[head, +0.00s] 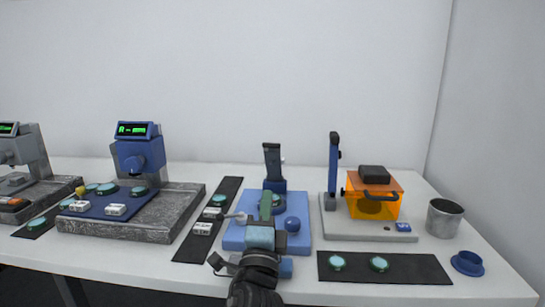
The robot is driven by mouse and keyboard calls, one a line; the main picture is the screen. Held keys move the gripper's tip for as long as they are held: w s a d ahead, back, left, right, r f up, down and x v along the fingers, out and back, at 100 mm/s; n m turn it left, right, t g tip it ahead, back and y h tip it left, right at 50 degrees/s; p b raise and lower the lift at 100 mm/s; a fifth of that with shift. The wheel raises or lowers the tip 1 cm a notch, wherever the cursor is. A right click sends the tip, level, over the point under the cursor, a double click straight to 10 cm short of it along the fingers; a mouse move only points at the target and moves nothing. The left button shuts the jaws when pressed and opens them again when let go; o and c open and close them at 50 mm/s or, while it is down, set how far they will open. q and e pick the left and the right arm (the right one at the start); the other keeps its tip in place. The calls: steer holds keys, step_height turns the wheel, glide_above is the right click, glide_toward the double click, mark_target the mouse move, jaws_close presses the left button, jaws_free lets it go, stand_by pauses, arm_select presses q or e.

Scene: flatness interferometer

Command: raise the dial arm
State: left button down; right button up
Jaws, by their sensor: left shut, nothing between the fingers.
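A blue stand (235,236) with a flat base sits at the middle of the table. A dark-topped upright post (272,158) rises from its back, and a blue ball-shaped knob (292,224) shows at its right. My left gripper (266,198) reaches in from the bottom over this base, in front of the post. It is shut, with nothing seen held. A thin grey lever-like part (234,215) shows just left of the gripper. My gripper and wrist hide the stand's middle, so I cannot clearly make out the dial arm or whether they touch. My right gripper is not in view.
At right, a grey base (345,230) carries a blue post (334,165) and an orange box (373,203). A metal cup (444,218) and blue dish (467,263) stand beyond it. Dark mats (428,269) hold small discs. A blue-headed instrument (140,153) stands left.

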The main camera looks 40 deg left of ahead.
arm_select(q)
steer(key=p, duration=0.2)
glide_toward(273, 147)
steer(key=x, duration=0.5)
steer(key=shift+w+a, duration=0.1)
steer(key=shift+w, duration=0.1)
steer(key=shift+w+a+r, duration=0.3)
steer(key=shift+w, duration=0.25)
